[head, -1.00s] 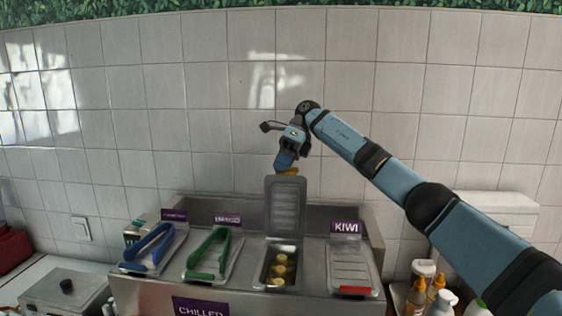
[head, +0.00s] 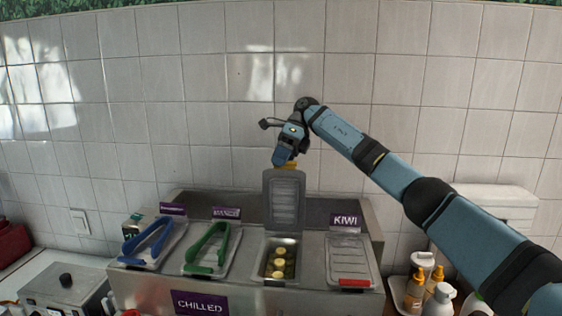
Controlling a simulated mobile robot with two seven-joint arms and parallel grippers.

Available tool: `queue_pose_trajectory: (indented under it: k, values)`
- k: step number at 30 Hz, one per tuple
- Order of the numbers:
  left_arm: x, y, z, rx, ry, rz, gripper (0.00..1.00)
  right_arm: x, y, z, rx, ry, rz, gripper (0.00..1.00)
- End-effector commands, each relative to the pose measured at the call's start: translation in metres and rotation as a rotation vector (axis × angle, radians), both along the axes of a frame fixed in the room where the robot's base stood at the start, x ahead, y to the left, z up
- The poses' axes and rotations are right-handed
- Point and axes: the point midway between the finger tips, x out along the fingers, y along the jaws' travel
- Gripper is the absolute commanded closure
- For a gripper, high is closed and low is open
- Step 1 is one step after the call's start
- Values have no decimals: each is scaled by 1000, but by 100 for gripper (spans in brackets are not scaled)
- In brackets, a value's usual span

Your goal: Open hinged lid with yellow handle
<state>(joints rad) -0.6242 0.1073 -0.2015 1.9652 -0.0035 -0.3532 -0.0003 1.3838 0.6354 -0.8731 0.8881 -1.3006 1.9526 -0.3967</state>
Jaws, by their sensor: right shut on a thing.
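The hinged lid (head: 284,204) is grey and stands about upright at the back of its bin. Its yellow handle (head: 287,164) shows at the lid's top edge. The open bin (head: 265,274) below holds several yellow pieces. My right gripper (head: 285,160) is at the lid's top edge, shut on the yellow handle; its fingertips are partly hidden. My left gripper is not in view.
Blue tongs (head: 148,240) and green tongs (head: 207,250) lie on the lids to the left. A closed lid with a red handle (head: 354,282) is at the right, below the KIWI sign (head: 345,219). Bottles (head: 438,299) stand at the lower right. The tiled wall is behind.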

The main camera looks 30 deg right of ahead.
Motion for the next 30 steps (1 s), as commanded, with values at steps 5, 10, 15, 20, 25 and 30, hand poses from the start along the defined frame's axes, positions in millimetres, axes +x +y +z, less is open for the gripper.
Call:
queue_pose_trajectory:
  k: [5, 10, 15, 20, 25, 30]
  values:
    - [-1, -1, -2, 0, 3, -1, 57, 0, -1, -7, -7, 9, -1, 50]
    - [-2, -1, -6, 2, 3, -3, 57, 1, -5, -2, -6, 7, -2, 50]
    - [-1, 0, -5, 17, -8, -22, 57, 5, -20, 23, -5, 2, -4, 50]
    - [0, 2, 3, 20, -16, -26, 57, 9, -34, 45, -5, 1, -3, 50]
    - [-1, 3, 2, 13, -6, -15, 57, 11, -42, 56, -4, -1, -1, 50]
    - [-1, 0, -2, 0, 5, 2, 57, 12, -45, 60, -3, -2, -1, 50]
